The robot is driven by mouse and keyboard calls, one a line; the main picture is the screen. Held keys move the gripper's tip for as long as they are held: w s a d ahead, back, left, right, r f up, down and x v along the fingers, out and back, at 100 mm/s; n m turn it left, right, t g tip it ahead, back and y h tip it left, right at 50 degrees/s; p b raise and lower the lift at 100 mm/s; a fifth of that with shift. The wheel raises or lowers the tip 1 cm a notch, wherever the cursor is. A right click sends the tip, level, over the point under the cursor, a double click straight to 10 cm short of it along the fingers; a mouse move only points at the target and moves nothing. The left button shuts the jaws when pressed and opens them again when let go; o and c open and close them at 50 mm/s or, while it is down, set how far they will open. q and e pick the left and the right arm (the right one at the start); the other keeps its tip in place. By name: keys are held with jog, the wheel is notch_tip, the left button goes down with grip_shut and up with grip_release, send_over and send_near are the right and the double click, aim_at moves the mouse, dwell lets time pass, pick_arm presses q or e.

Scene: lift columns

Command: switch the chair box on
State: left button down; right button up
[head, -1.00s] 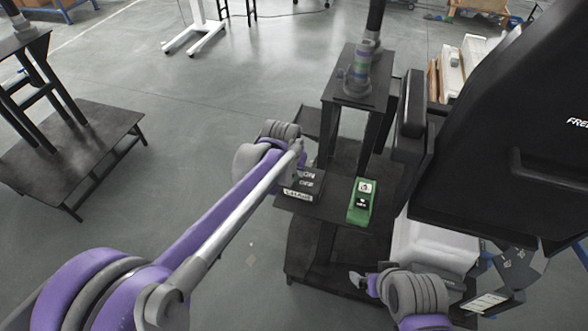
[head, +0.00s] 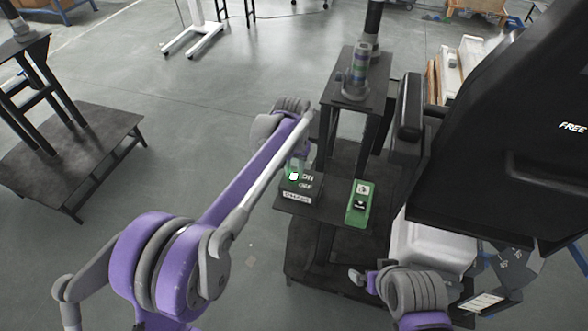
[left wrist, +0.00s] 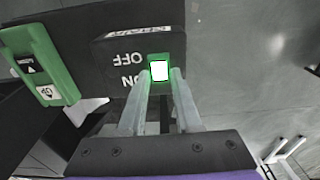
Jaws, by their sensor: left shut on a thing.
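The chair box (head: 305,188) is a black box with ON and OFF marks and a white label, on a dark shelf. A white, green-edged lit square (head: 293,175) shows at its left, beside the ON mark; it also shows in the left wrist view (left wrist: 159,70). My left gripper (left wrist: 159,84) is shut on the chair box's switch, its pale fingers on either side of the lit square. The fingers hide part of the switch. In the head view my arm partly hides this gripper.
A green box (head: 360,203) with two marked buttons sits right of the chair box on the same shelf; it also shows in the left wrist view (left wrist: 42,62). A dark stand (head: 355,92) rises behind. A large black chair (head: 500,150) fills the right.

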aim_at(293, 177)
pick_arm(q)
jog(key=c, duration=0.6)
grip_release()
jog(key=shift+r, duration=0.1)
notch_tip(293, 177, up, 11)
jog(key=shift+s+p, duration=0.3)
jog(key=shift+s, duration=0.05)
jog(key=shift+a+f, duration=0.15)
jog(key=shift+f, duration=0.05)
